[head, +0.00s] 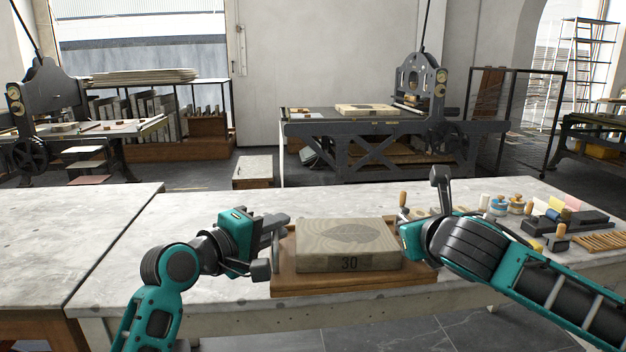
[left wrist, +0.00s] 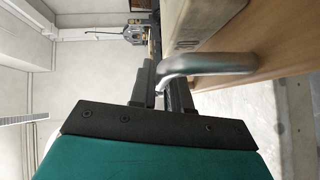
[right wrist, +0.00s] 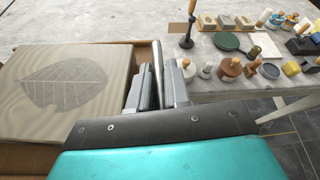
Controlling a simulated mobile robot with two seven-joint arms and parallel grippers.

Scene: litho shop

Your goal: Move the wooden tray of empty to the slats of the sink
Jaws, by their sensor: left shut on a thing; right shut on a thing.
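The wooden tray (head: 350,285) is at the front of the grey worktop. It is not empty: a thick pale stone block (head: 350,262) marked 30, with a leaf image on top, lies in it. My left gripper (head: 270,245) is at the tray's left end, shut on a bent metal handle (left wrist: 205,63) there. My right gripper (right wrist: 163,80) is at the right end, shut on a metal handle bar (right wrist: 158,60). Whether the tray touches the worktop is hard to tell. No sink is clearly visible.
Right of the tray, the worktop (head: 180,215) holds a wooden-handled tool (right wrist: 188,25), jars (right wrist: 230,67), a dark slab (head: 575,220) and a slatted wooden rack (head: 603,240). The worktop left of the tray is clear. Presses (head: 425,90) stand behind.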

